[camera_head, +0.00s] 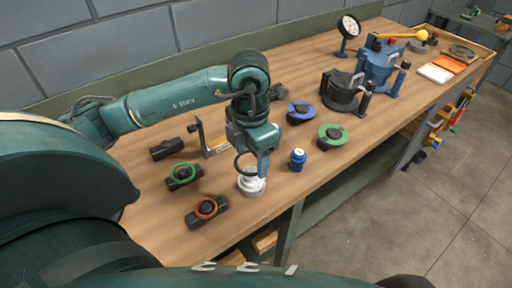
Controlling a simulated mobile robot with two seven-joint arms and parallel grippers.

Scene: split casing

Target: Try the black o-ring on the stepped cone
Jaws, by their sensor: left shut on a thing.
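The stepped cone (251,184), pale and silvery, stands upright on the bench near its front edge. My left gripper (261,168) points down just above and behind the cone. It is shut on the black o-ring (235,163), a thin dark loop that shows on the left side of the fingers, over the cone's top. The ring's right part is hidden by the gripper. I cannot tell whether the ring touches the cone. My right gripper is not in view.
Black blocks with a green ring (184,177) and a red-orange ring (207,211) lie left of the cone. A small blue bottle (297,159) stands close on its right. An L-shaped bracket (213,144) is behind. Green and blue round parts lie farther right.

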